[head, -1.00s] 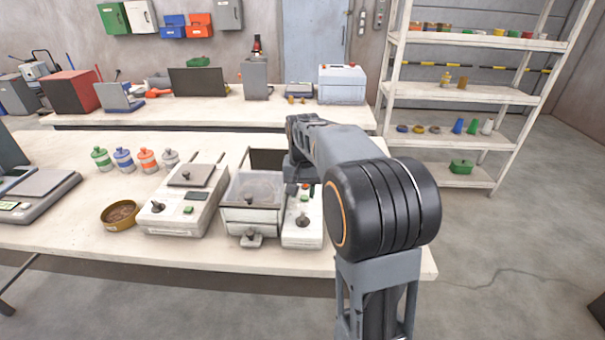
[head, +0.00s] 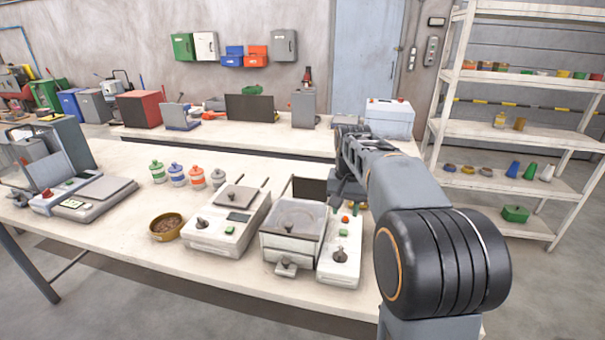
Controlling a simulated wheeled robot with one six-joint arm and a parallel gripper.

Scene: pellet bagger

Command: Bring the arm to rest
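My arm rises at the right of the head view and reaches forward over the right part of the near bench (head: 130,255). My gripper (head: 347,190) is at its far end, partly hidden behind my own arm links and dark against the bench. I cannot make out its fingers or anything held in them. It is just behind the white control box (head: 340,255) with red and green buttons, beside the clear-lidded bagger (head: 293,228). I cannot tell whether it touches anything.
A white scale-like device (head: 226,222), a bowl of pellets (head: 167,227) and several capped bottles (head: 176,175) stand on the near bench. A back bench (head: 230,132) and a white shelf rack (head: 490,132) stand behind. Grey floor (head: 565,290) is free at right.

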